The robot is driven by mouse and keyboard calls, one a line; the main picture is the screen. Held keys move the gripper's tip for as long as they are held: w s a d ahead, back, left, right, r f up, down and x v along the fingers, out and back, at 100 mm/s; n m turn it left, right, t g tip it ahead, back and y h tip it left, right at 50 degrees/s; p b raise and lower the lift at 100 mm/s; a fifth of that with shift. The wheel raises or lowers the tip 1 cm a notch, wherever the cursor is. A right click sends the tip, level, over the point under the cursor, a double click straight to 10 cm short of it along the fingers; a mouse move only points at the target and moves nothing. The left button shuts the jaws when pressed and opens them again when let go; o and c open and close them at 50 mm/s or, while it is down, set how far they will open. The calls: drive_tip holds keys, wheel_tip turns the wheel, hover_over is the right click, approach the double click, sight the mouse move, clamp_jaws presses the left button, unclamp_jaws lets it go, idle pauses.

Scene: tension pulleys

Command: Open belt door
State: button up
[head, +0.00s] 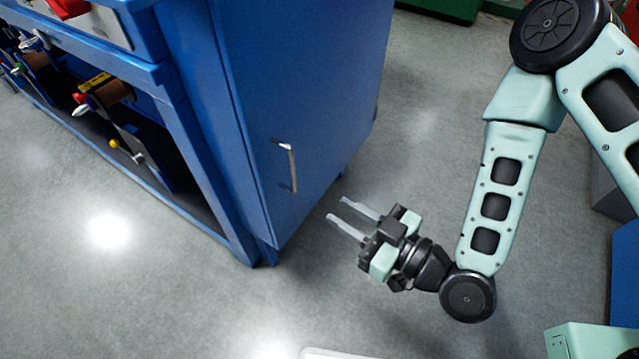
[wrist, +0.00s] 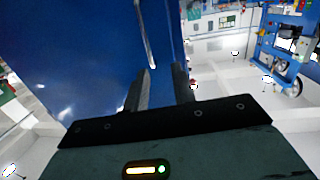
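The belt door (head: 300,120) is a flat blue panel on the side of the blue cabinet, and it appears shut. Its silver bar handle (head: 288,166) runs upright near the panel's lower left edge. My gripper (head: 336,209) is open and empty, to the right of the handle and apart from it, with its fingers pointing toward the cabinet. In the wrist view the two dark fingers of my gripper (wrist: 160,87) are apart, with the blue door (wrist: 95,50) ahead. The lower part of the handle (wrist: 150,40) shows above and between the fingertips.
The blue machine frame (head: 190,120) stands left of the door, with pulleys and coloured knobs (head: 115,143) on its open shelf. Grey floor (head: 420,90) is free to the right of the cabinet. Another blue machine (wrist: 283,55) stands farther off in the wrist view.

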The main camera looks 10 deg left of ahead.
drive_tip(key=d+f+m+t, duration=0.1)
drive_tip(key=d+t, duration=0.1)
drive_tip(key=d, duration=0.1)
drive_tip(key=b, duration=0.5)
approach(294, 169)
drive_tip(key=b, duration=0.4)
drive_tip(key=w+a+b, duration=0.1)
drive_tip(key=b, duration=0.4)
drive_tip(key=shift+a+f, duration=0.1)
drive_tip(key=shift+f, duration=0.15)
drive_tip(key=shift+a+b, duration=0.1)
drive_tip(key=shift+b, duration=1.05)
drive_tip(key=x, duration=0.8)
drive_tip(key=shift+w+a+r+b, duration=0.2)
drive_tip(key=shift+a+r+b, duration=0.1)
drive_tip(key=shift+b, duration=0.1)
